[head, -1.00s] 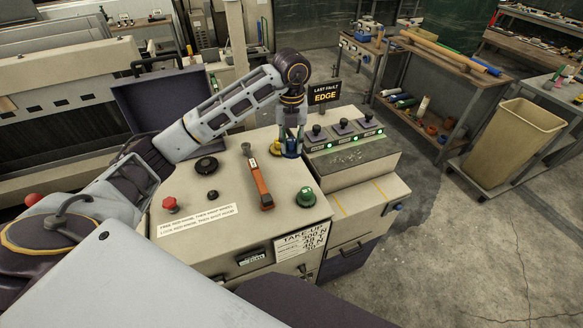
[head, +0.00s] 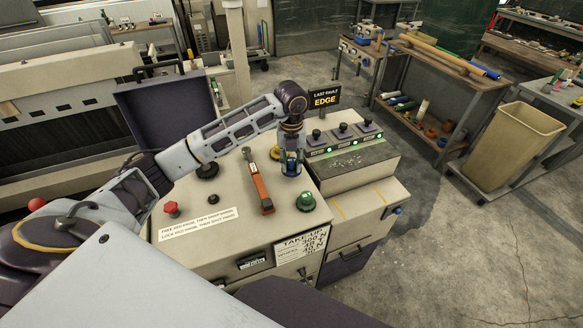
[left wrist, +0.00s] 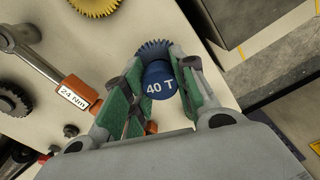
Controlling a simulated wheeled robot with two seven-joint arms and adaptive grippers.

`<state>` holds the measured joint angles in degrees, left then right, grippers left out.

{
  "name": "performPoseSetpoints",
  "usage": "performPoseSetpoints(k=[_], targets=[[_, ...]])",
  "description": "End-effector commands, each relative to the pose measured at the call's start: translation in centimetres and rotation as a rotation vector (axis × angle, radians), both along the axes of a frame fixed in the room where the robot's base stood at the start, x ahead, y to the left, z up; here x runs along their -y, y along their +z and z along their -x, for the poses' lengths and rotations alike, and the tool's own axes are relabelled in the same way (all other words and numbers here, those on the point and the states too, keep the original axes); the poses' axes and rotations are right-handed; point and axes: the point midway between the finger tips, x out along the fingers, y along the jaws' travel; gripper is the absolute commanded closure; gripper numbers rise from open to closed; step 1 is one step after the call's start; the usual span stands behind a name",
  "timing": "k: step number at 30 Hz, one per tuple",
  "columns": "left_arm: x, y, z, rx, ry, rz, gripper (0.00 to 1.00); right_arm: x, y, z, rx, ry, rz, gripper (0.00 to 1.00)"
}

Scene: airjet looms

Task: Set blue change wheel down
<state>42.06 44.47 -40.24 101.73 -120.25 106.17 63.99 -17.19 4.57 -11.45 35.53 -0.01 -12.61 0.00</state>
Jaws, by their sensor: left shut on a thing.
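The blue change wheel (left wrist: 157,82), marked "40 T", has a toothed rim and a round hub, and sits between my left gripper's green-padded fingers in the left wrist view. In the head view the blue wheel (head: 291,168) shows at the fingertips. My left gripper (head: 291,158) is shut on it, above the right part of the cream machine top (head: 230,240). I cannot tell whether the wheel touches the top. My right gripper is not in view.
An orange-handled torque wrench (head: 260,185) lies left of the wheel. A green knob (head: 305,202) stands just in front. A yellow gear (left wrist: 95,5) and a dark gear (left wrist: 14,98) lie nearby. A raised switch panel (head: 345,150) borders the right.

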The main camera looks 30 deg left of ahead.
Motion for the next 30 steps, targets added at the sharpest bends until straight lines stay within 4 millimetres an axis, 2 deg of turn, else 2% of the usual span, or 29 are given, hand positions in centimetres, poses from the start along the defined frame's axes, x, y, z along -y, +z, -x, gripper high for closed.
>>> performPoseSetpoints(k=[9, 23, 24, 28, 30], targets=[[0.0, -2.8, 0.1, -0.002, -0.001, 0.000, 0.97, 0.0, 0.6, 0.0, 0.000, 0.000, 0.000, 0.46], [0.0, -3.3, 0.0, 0.000, -0.001, 0.000, 0.97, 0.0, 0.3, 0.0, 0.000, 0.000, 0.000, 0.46], [0.0, -3.3, 0.1, -0.001, -0.001, 0.000, 0.69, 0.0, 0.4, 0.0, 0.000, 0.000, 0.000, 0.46], [0.0, -3.3, 0.1, -0.001, -0.001, 0.000, 0.52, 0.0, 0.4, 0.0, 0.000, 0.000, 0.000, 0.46], [0.0, -3.3, 0.1, -0.001, -0.001, 0.000, 0.51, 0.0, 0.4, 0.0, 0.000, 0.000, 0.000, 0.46]])
